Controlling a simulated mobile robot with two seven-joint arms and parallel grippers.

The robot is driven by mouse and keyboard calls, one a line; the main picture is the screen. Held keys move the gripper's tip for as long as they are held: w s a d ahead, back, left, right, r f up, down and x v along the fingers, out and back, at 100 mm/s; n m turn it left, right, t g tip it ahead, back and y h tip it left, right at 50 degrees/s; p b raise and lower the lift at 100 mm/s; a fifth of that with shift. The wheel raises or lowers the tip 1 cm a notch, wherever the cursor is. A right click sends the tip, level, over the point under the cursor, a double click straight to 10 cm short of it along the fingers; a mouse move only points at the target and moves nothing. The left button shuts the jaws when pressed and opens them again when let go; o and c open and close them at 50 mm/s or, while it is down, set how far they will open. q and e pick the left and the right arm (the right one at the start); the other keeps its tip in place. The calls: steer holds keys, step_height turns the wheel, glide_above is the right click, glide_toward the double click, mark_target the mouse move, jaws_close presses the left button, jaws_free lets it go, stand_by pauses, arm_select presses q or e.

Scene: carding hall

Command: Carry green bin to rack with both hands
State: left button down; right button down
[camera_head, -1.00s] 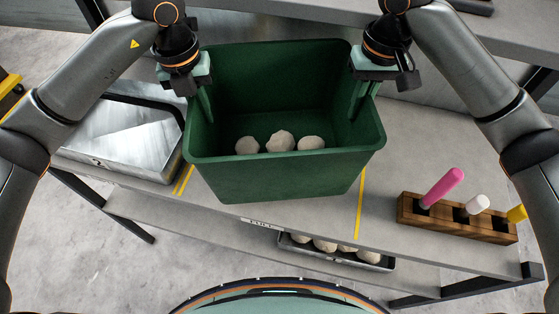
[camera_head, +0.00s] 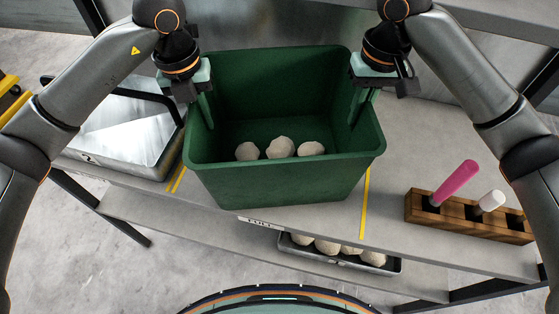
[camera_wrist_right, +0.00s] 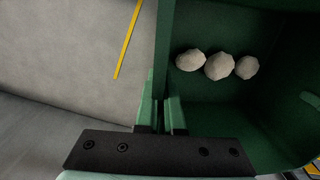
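The green bin (camera_head: 280,185) is upright and open at the top, with several pale round lumps (camera_head: 281,147) on its floor. My left gripper (camera_head: 207,108) is shut on its left wall, and my right gripper (camera_head: 358,105) is shut on its right wall. In the right wrist view, the fingers (camera_wrist_right: 165,115) straddle the wall of the bin (camera_wrist_right: 225,110). The bin is over the rack's upper shelf (camera_head: 400,160), between yellow stripes. Its underside is hidden, so I cannot tell whether it touches the shelf.
A silver lidded box (camera_head: 125,135) is close to the bin's left. A wooden block (camera_head: 470,217) with pink and white pegs stands at the right. Below, a metal tray (camera_head: 345,260) holds more lumps. A label (camera_head: 262,221) marks the shelf's front edge.

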arm_select(q)
steer(key=c, duration=1)
jaws_free()
steer(key=shift+f, duration=0.1)
steer(key=shift+c, duration=0.2)
arm_select(e)
steer(key=c, duration=1)
jaws_free()
steer(key=shift+f, duration=0.1)
steer(key=shift+c, duration=0.2)
steer(key=shift+r, duration=0.45)
arm_select(q)
step_height(320, 180, up, 12)
steer(key=shift+a, duration=0.4)
arm_select(e)
step_height(320, 180, up, 11)
steer(key=shift+d, duration=0.35)
